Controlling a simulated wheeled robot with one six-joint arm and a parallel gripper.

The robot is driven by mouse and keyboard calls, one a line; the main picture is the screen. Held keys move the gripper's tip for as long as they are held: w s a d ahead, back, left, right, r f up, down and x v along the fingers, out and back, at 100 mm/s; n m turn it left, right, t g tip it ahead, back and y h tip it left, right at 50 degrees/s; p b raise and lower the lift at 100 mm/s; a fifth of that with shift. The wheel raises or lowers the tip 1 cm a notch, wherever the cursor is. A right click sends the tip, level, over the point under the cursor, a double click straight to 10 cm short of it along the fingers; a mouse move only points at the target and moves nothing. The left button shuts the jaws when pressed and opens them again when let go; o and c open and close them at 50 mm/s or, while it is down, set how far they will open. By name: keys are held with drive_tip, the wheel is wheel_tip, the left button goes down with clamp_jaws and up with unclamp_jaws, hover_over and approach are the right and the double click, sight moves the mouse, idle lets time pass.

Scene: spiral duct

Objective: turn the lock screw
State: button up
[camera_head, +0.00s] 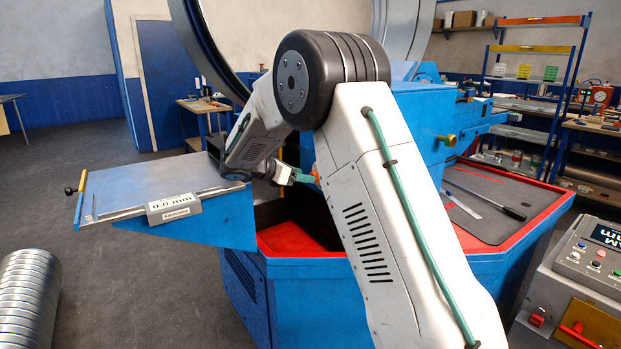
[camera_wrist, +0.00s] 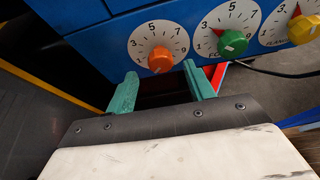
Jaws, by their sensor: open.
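My gripper (camera_wrist: 159,76) has two teal fingers standing apart with nothing between them. In the wrist view, an orange knob (camera_wrist: 160,58) on a white numbered dial is just beyond the fingertips, roughly between them, and does not appear gripped. In the head view my gripper (camera_head: 301,178) is at the blue machine's front, beside the orange knob (camera_head: 316,172), partly hidden by my arm. I cannot tell for sure which part is the lock screw. A brass knob (camera_head: 447,140) sticks out of the blue housing at right, and a dark knob (camera_head: 70,190) sits on the left table's edge.
A green knob (camera_wrist: 232,42) and a yellow knob (camera_wrist: 303,29) sit on dials to the right. The left table (camera_head: 150,185) carries a 0.0 mm readout (camera_head: 174,207). A dark mat (camera_head: 490,205) with tools lies right. A control box (camera_head: 590,260) stands at the right edge.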

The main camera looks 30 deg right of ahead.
drive_tip(key=x, duration=0.4)
drive_tip(key=c, duration=1)
drive_tip(key=shift+o, duration=0.2)
drive_tip(key=shift+t, duration=0.3)
